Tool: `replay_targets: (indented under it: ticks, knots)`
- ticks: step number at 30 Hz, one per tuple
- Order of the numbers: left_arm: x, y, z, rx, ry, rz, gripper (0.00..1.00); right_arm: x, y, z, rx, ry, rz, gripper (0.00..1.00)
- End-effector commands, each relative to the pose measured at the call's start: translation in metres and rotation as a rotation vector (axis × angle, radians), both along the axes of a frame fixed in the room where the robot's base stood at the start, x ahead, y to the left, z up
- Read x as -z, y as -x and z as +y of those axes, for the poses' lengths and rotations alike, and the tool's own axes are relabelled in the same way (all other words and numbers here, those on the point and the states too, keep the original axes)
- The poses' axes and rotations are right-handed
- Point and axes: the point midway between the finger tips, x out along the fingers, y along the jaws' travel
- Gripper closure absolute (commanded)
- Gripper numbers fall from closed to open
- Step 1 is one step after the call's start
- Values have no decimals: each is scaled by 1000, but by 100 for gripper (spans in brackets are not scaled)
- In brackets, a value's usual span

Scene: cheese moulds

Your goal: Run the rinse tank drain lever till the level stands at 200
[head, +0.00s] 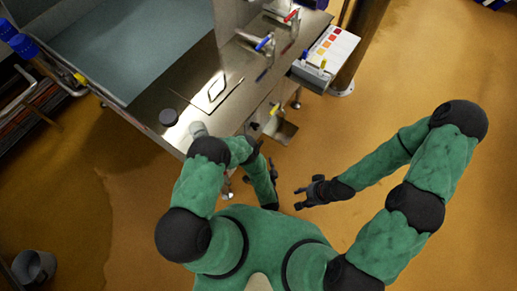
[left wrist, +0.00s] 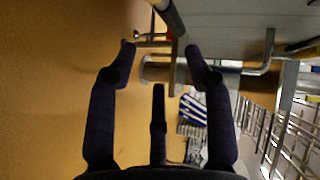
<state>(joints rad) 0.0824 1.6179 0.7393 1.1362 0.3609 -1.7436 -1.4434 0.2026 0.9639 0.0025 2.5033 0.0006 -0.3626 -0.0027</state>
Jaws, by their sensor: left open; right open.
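A large blue-grey basin (head: 130,50), perhaps the rinse tank, sits at the upper left in the head view. I cannot read a level or scale. Small valves with yellow handles (head: 274,109) show on the bench's near side; I cannot tell which is the drain lever. My left gripper (head: 264,158) is below that side, partly hidden by its forearm. In the left wrist view it (left wrist: 160,50) is open around a metal pipe fitting (left wrist: 178,65), apparently without closing on it. My right gripper (head: 303,195) is open and empty over the floor, away from the bench.
A grey bucket (head: 33,266) is on the floor. The floor at right is clear.

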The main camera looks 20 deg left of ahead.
Motion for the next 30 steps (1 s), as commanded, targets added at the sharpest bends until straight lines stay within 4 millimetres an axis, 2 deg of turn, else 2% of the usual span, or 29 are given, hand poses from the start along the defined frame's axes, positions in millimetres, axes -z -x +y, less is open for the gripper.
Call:
replay_targets:
  ticks: [1, 6, 10, 14, 24, 30]
  knots:
    - [3, 8, -1, -3, -65, -21, 49, 4, 0, 0, 0, 0, 0, 52]
    - [-2, 23, 1, -15, -210, -64, 49, 6, 0, 0, 0, 0, 0, 52]
    - [-3, 20, 4, -20, -239, -72, 49, 8, 0, 0, 0, 0, 0, 52]
    - [-1, 5, 11, -22, -240, -75, 49, 11, 0, 0, 0, 0, 0, 52]
    - [8, -47, 35, -21, -237, -73, 49, 24, 0, 0, 0, 0, 0, 52]
    - [11, -67, 43, -19, -237, -72, 49, 29, 0, 0, 0, 0, 0, 52]
